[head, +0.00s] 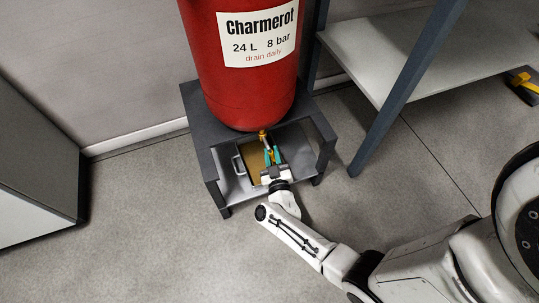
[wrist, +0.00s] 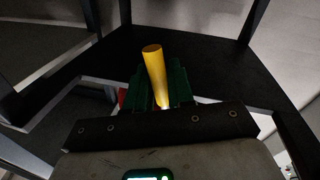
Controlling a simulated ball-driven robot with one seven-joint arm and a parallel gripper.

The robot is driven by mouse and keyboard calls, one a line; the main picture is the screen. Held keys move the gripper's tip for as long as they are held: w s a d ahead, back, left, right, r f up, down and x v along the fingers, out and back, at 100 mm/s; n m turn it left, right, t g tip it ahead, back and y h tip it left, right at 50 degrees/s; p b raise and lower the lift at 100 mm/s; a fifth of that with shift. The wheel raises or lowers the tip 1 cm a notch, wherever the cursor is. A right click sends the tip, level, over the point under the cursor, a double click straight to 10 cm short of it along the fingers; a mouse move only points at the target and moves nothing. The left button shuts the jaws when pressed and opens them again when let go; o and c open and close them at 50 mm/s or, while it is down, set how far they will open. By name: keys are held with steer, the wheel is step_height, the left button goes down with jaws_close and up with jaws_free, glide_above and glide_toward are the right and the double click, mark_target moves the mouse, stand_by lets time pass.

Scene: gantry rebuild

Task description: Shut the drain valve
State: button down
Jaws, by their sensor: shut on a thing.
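The drain valve (head: 263,135) is a small brass-orange fitting below the red tank (head: 245,70). Its yellow lever (wrist: 154,66) stands out from between the fingers in the wrist view, tilted slightly. My gripper (head: 272,156) reaches under the tank inside the dark stand. Its green fingers, which also show in the wrist view (wrist: 162,95), are shut on the yellow lever. The valve body is small and partly hidden, so its exact position cannot be told.
The dark stand (head: 200,130) frames the space around my gripper with legs and a top. A tray (head: 237,183) with brownish contents and a handle sits inside it. A shelf unit (head: 385,130) stands to the right, a grey cabinet (head: 35,150) left. Floor in front is clear.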

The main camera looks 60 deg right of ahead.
steer(key=n, duration=0.2)
steer(key=s+d+n, duration=0.1)
steer(key=n, duration=0.1)
steer(key=shift+d+r+t, duration=0.1)
steer(key=shift+r+t, duration=0.25)
steer(key=shift+t, duration=0.05)
steer(key=shift+s+d+r+n+t+y+p, duration=0.2)
steer(key=shift+d+r+n+t+y+p, duration=0.4)
steer(key=shift+n, duration=1.6)
steer(key=shift+s+d+r+n+t+y+p, duration=0.1)
steer(key=shift+s+r+n+t+p, duration=0.2)
steer(key=shift+r+n, duration=1.25)
steer(key=shift+s+d+r+n+t+y+p, duration=0.1)
steer(key=shift+d+n+t+y+p, duration=0.3)
steer(key=shift+n, duration=2.45)
steer(key=shift+a, duration=0.15)
steer(key=c, duration=1.1)
jaws_free()
steer(key=p+v, duration=0.1)
steer(key=v, duration=1)
steer(key=shift+f, duration=0.2)
steer(key=shift+w, duration=0.1)
